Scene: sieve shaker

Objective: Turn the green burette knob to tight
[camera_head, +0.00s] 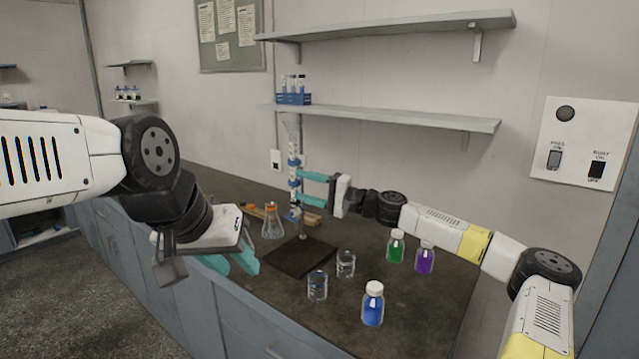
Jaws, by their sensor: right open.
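The burette (292,150) stands upright at the back of the dark bench, with blue and white parts along its length. My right gripper (303,188) reaches in from the right at the burette's lower part. Its two teal fingers are apart, one above the other, with their tips close to the burette. I cannot tell whether they touch it. The green knob cannot be made out; the fingers may cover it. My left gripper (232,264) hangs low at the bench's front left edge, well away from the burette. Its teal fingers look apart, with nothing seen between them.
A conical flask (272,226) stands left of the dark stand base (298,257). Two glass beakers (345,264) and the blue (373,306), green (395,246) and purple (425,258) bottles stand to the right. A shelf (400,117) hangs above.

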